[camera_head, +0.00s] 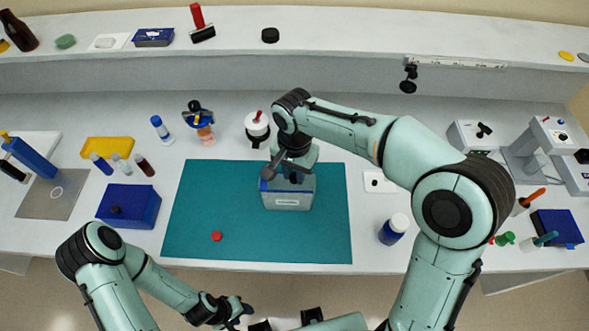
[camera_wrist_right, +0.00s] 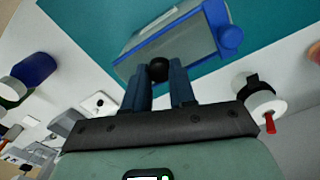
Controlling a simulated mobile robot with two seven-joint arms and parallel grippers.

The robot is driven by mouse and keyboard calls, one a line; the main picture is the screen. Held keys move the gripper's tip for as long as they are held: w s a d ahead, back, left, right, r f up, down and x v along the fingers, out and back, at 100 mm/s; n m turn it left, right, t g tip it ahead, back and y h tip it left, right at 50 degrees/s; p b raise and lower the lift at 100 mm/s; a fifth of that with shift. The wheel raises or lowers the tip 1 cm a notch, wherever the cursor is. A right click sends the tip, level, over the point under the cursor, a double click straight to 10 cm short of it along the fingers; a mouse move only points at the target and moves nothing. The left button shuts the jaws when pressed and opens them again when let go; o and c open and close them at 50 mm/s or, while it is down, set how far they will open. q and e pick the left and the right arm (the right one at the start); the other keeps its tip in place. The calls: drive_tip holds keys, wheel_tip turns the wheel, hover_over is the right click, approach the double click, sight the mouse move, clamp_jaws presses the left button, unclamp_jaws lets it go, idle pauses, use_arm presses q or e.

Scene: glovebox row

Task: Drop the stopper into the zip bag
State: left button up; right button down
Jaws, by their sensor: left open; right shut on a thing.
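The zip bag (camera_head: 287,202) is a grey, see-through pouch with a blue edge on the teal mat (camera_head: 200,200). In the right wrist view the bag (camera_wrist_right: 190,45) shows its blue rim and a round blue knob at one corner. My right gripper (camera_head: 293,178) is over the bag's far edge. In the wrist view its dark blue fingers (camera_wrist_right: 160,80) are shut on the black round stopper (camera_wrist_right: 158,68), which is in front of the bag. I cannot tell whether the stopper touches the bag. My left gripper (camera_head: 243,308) is open and empty at the table's front, off the mat.
A small red piece (camera_head: 216,236) lies on the mat left of the bag. A blue-and-white jar (camera_head: 394,229) stands to the right. The mat's front is clear.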

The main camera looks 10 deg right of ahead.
sight(294, 176)
drive_tip(key=c, duration=0.8)
unclamp_jaws()
drive_tip(key=shift+c, duration=0.2)
use_arm(q)
drive_tip(key=shift+w, duration=0.1)
use_arm(e)
drive_tip(key=shift+r, duration=0.15)
use_arm(q)
drive_tip(key=w+r+p, duration=0.2)
drive_tip(key=r, duration=0.1)
drive_tip(key=shift+w, duration=0.15)
use_arm(e)
wheel_tip(294, 176, up, 13)
use_arm(q)
drive_tip(key=shift+f, duration=0.1)
